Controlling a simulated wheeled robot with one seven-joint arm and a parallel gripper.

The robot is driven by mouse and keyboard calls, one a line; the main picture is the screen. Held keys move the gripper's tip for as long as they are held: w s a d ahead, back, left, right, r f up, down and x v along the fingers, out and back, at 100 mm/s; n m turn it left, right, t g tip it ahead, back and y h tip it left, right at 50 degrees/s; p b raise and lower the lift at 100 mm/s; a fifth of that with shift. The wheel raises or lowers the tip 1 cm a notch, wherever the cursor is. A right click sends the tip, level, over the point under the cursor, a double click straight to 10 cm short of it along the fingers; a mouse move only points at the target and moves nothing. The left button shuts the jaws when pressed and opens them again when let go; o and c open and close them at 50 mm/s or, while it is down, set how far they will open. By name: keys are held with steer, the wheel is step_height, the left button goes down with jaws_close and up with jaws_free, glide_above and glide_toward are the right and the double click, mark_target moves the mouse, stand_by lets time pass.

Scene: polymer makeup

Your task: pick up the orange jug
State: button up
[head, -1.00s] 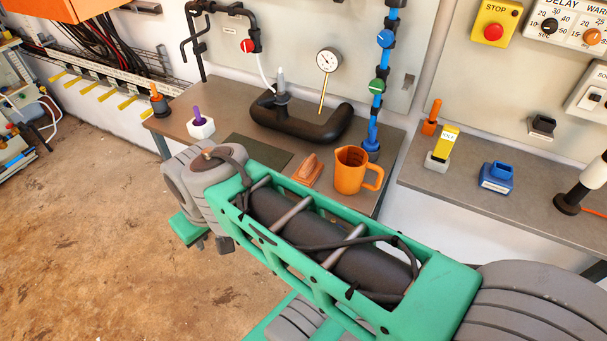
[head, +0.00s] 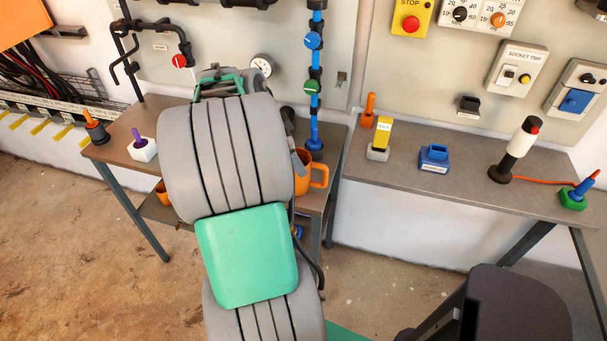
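The orange jug (head: 302,184) stands on the left workbench (head: 115,152), near its right end. Its handle points right. My large grey and green arm covers the jug's left part and much of the bench. I cannot make out my gripper's fingers; the far end of my arm is hidden behind its own links. I cannot tell whether anything touches the jug.
A blue vertical pipe (head: 315,90) with valves rises behind the jug. A white block with a purple peg (head: 143,150) is at the bench's left. Another orange container (head: 162,192) shows below the bench top. The right bench (head: 450,190) holds several small devices.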

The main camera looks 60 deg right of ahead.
steer(key=x, duration=0.4)
steer(key=shift+s+f+p, duration=0.1)
steer(key=shift+f+p, duration=0.1)
steer(key=shift+p, duration=0.15)
steer(key=c, duration=1.5)
steer(key=shift+r, duration=0.15)
